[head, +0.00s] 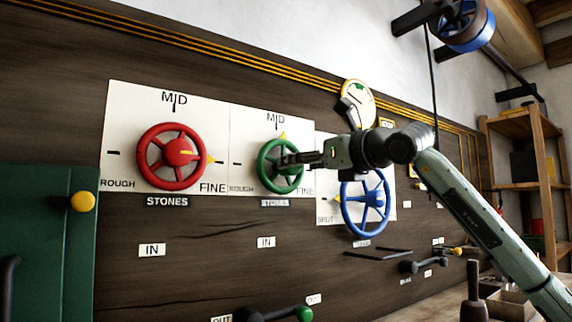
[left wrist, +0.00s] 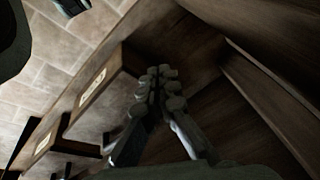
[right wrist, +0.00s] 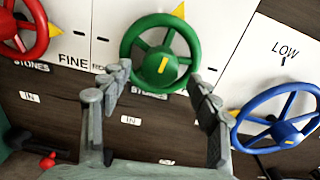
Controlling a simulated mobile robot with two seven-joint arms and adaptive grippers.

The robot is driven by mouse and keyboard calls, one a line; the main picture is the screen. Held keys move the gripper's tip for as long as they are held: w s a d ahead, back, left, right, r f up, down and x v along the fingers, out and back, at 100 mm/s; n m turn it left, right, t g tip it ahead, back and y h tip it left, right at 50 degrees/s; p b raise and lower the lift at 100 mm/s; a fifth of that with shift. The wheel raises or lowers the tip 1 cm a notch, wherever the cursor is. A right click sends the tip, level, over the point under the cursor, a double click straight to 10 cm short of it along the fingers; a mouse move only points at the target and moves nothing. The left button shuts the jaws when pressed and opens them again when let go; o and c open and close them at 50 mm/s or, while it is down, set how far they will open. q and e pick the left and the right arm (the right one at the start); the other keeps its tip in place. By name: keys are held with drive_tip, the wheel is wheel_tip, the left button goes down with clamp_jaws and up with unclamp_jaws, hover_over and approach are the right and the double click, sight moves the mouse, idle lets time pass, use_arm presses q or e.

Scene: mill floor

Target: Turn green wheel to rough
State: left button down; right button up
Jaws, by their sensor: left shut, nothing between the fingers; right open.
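The green wheel (head: 262,168) is mounted on a white plate marked MID at the top, ROUGH at left and FINE at right. Its yellow pointer (head: 283,135) is at the top, close to the MID mark. In the right wrist view the green wheel (right wrist: 185,34) shows ahead of the fingers. My right gripper (head: 286,158) is in front of the wheel; its open fingers (right wrist: 160,74) stand either side of the hub with nothing held. I cannot tell whether they touch the rim. My left gripper (left wrist: 160,75) is shut and empty, over the floor, outside the head view.
A red wheel (head: 143,146) is to the left of the green one, and a blue wheel (head: 348,212) is close on the right, below my right wrist. Levers with dark bars (head: 422,265) stick out lower on the wall. A green cabinet (head: 40,240) stands at far left.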

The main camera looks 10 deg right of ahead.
drive_tip(key=p+x, duration=0.1)
drive_tip(key=x, duration=0.4)
use_arm(q)
drive_tip(key=x, duration=0.2)
drive_tip(key=shift+w+d+f, duration=0.1)
drive_tip(key=shift+f, duration=0.2)
use_arm(e)
drive_tip(key=shift+c, duration=0.3)
drive_tip(key=c, duration=1.1)
